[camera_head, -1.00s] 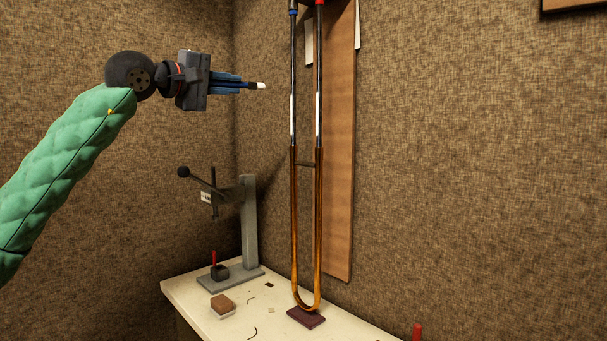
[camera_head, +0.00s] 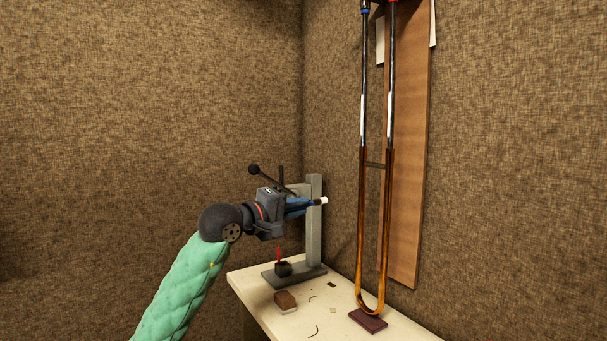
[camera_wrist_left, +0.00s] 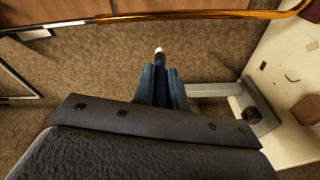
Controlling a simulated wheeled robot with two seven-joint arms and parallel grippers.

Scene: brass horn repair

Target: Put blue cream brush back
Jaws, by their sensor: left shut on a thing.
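My left gripper (camera_head: 300,206) is shut on the blue cream brush (camera_head: 322,200), whose pale tip sticks out past the blue fingers. The brush also shows in the left wrist view (camera_wrist_left: 159,58), with its white tip and dark blue shaft between the fingers (camera_wrist_left: 160,86). In the head view the gripper is in the air in front of the upper part of the grey press stand, above the bench. Most of the brush's handle is hidden by the fingers. My right gripper is not in view.
On the pale bench (camera_head: 262,303) stand the grey press stand (camera_head: 314,230), a small black holder with a red-handled item (camera_head: 283,268), and a brown block (camera_head: 285,300). A trombone slide (camera_head: 361,220) stands upright on a dark red pad (camera_head: 368,321) by a wooden board (camera_head: 408,150).

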